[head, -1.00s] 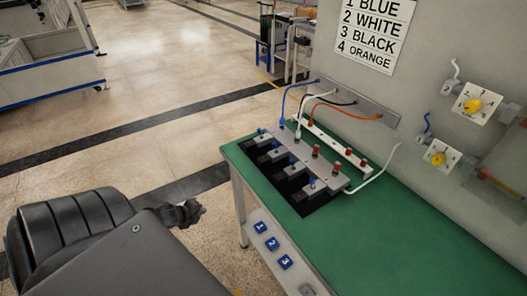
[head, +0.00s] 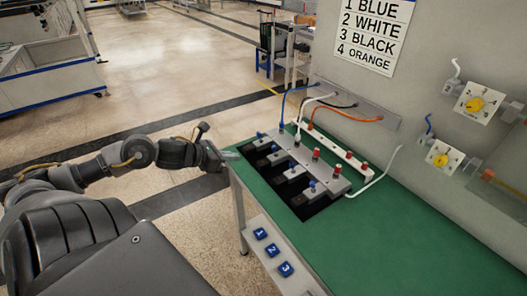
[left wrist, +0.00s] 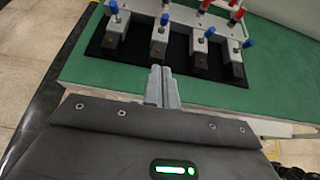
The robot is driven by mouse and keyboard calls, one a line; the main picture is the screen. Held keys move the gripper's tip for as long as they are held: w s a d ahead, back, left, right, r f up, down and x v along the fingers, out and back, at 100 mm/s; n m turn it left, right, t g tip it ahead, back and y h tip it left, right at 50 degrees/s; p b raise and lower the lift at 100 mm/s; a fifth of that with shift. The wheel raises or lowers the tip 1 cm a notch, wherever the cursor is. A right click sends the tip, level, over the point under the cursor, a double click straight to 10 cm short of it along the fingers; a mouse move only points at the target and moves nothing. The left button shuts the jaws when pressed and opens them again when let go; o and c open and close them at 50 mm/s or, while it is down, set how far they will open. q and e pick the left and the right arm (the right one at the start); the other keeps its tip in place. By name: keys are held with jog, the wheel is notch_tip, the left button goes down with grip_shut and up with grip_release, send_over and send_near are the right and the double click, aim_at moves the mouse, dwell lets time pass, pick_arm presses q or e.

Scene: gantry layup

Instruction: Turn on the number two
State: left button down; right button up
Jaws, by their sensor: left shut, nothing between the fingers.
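My left gripper (head: 230,155) is shut and empty at the left edge of the green table (head: 385,240). In the left wrist view its closed fingers (left wrist: 162,87) point at the grey switch unit (left wrist: 183,17), apart from it. The unit (head: 300,160) sits on a black base and has several grey blocks with blue-tipped and red-tipped posts. A sign (head: 374,34) on the wall reads 1 blue, 2 white, 3 black, 4 orange. A white cable (head: 305,108) runs to the unit beside blue, black and orange ones. Blue number tags (head: 273,250) sit on the table's front. My right gripper is out of view.
A white strip with red posts (head: 337,150) lies behind the unit. Two yellow rotary knobs (head: 475,104) (head: 440,160) are on the wall at right. A loose white cable (head: 378,170) lies at the unit's right end. The green table front right is clear.

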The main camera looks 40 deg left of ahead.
pick_arm(q)
jog(key=p, duration=0.2)
send_near(274, 151)
jog(key=f, duration=0.1)
jog(key=w+f, duration=0.1)
jog(key=f, duration=0.2)
jog(key=shift+w+f, duration=0.25)
jog(key=shift+w+d+r+p, duration=0.1)
jog(key=shift+w+r+p, duration=0.15)
jog(key=shift+w, duration=0.25)
jog(key=shift+w+d+r+p, duration=0.1)
jog(key=shift+w+r+p, duration=0.1)
jog(key=shift+w, duration=0.3)
jog(key=shift+w+d+p, duration=0.25)
jog(key=shift+w+p, duration=0.1)
jog(key=shift+w, duration=0.35)
jog(key=shift+r, duration=0.1)
